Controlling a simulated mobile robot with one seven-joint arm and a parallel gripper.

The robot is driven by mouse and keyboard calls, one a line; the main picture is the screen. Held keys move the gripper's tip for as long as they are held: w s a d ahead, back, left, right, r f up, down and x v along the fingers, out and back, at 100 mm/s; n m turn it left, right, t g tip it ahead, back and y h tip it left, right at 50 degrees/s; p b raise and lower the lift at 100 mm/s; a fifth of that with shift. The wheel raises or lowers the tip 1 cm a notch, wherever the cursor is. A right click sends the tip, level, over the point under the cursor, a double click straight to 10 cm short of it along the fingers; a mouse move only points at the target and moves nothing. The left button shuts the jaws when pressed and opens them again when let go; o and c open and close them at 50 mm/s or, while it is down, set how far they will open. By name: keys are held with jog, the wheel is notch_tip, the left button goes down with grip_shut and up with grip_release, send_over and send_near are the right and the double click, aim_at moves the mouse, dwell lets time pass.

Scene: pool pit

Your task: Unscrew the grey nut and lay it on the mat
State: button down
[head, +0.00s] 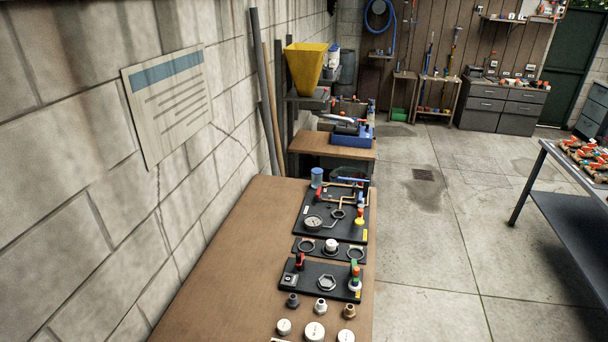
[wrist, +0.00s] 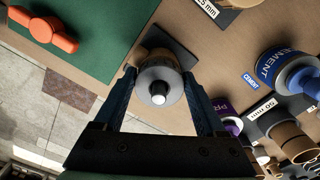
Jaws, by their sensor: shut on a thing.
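My gripper (wrist: 162,95) shows in the wrist view, with its two blue-sided fingers on either side of a round grey nut (wrist: 147,78). The fingers are shut on the nut. A bright round end shows in the middle of the nut; I cannot tell whether the threads are engaged. A brown part and a dark plate (wrist: 178,50) are behind the nut, partly hidden by it and the fingers. The green mat (wrist: 105,70) lies at the upper left, apart from my gripper. My gripper is not visible in the head view.
An orange handle (wrist: 42,29) lies on the mat. A blue cement can (wrist: 280,68), a purple-labelled can (wrist: 228,110) and brown pipe pieces (wrist: 285,133) stand at right. The head view shows another bench (head: 230,250) with black panels along a block wall; open floor (head: 440,260) lies right.

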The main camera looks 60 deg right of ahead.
jog(key=shift+s+d+r, duration=0.2)
jog(key=shift+s+r, duration=0.05)
jog(key=shift+r, duration=0.35)
jog(key=shift+s+d+r, duration=0.15)
jog(key=shift+s+r, duration=0.05)
jog(key=shift+r, duration=0.4)
jog(key=shift+w+a+r, duration=0.1)
jog(key=shift+w+r, duration=0.2)
jog(key=shift+r, duration=1.5)
jog(key=shift+w+a+f, duration=0.1)
jog(key=shift+w+a, duration=0.05)
jog(key=shift+w, duration=0.05)
jog(key=w+a+n+b, duration=0.6)
jog(key=a+n+b, duration=0.2)
jog(key=n, duration=0.4)
jog(key=w+a+n+b, duration=0.6)
jog(key=a+n+b, duration=0.3)
jog(key=n, duration=0.4)
jog(key=shift+a+r, duration=0.25)
jog(key=shift+a, duration=0.1)
